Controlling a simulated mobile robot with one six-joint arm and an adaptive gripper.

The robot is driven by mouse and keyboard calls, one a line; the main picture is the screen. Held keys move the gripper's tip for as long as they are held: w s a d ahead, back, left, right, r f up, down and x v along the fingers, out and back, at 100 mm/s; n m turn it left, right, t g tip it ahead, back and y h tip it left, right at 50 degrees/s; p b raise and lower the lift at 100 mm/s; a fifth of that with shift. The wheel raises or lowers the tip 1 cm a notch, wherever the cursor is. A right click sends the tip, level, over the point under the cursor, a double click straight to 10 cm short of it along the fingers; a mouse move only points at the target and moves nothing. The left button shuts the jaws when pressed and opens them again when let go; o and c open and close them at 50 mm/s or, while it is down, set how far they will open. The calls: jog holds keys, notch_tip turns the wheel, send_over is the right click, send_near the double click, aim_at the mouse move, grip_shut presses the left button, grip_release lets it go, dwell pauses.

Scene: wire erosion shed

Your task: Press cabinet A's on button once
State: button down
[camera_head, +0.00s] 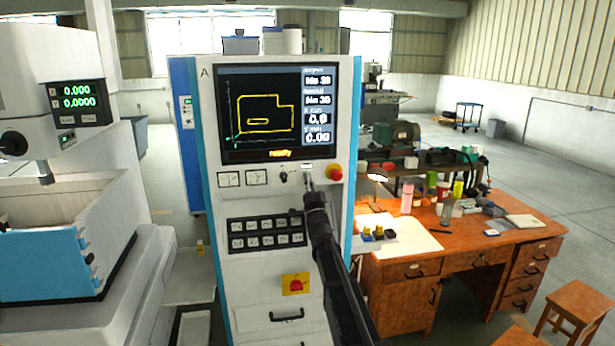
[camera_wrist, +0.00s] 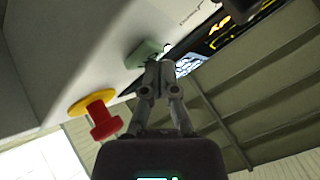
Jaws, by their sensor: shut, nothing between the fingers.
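Cabinet A (camera_head: 212,130) stands upright in the middle of the head view, with a lit screen that shows a yellow outline and a yellow word that seems to read "ready". My gripper (camera_head: 308,178) is shut and empty, its tips at the panel just below the screen, left of the red mushroom knob. In the wrist view the closed fingertips (camera_wrist: 160,66) are close to a green button (camera_wrist: 145,52) on the panel. I cannot tell whether they touch it. In the head view the gripper hides most of that spot.
The red knob (camera_head: 335,173) on its yellow base also shows in the wrist view (camera_wrist: 103,120). A wooden desk (camera_head: 455,268) stands right, a machine (camera_head: 60,215) left.

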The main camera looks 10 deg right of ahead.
jog(key=shift+s, duration=0.75)
jog(key=shift+s, duration=2.55)
